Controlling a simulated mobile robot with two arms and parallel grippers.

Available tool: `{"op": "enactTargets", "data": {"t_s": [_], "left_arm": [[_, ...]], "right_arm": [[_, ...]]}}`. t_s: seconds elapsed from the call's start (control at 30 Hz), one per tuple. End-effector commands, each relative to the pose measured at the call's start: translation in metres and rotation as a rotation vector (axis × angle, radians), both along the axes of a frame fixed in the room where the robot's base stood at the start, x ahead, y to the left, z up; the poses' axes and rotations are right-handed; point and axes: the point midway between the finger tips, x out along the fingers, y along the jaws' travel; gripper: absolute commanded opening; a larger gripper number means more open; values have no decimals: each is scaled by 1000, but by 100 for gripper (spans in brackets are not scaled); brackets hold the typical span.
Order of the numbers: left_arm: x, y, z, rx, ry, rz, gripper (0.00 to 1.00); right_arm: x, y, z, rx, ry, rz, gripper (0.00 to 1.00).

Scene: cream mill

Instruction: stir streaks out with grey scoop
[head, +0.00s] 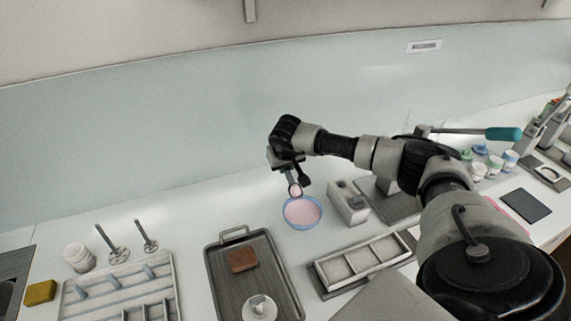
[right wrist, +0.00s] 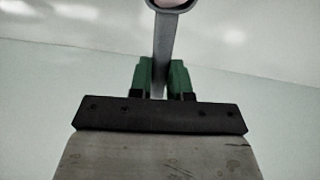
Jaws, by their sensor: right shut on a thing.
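A blue-rimmed bowl (head: 302,212) holds pink cream and stands on the white counter. My right gripper (head: 291,180) is above the bowl's back left side, pointing down. In the right wrist view, its green fingers (right wrist: 162,82) are shut on the grey handle of the scoop (right wrist: 164,48). In the head view the scoop's round head (head: 295,191) shows pink and hangs at or just above the bowl's back rim. I cannot tell whether it touches the cream. No streaks are clear at this size. My left gripper is not in view.
A grey box-shaped device (head: 348,203) stands close right of the bowl. A dark tray (head: 281,272) with a brown block is in front left. A white compartment tray (head: 362,262) is in front right. The counter left of the bowl is clear.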

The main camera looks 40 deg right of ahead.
Motion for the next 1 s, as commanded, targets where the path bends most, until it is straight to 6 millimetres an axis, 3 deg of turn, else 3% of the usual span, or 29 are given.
{"op": "enactTargets", "data": {"t_s": [1.0], "left_arm": [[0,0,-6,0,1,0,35]], "right_arm": [[0,0,-7,0,0,0,0]]}}
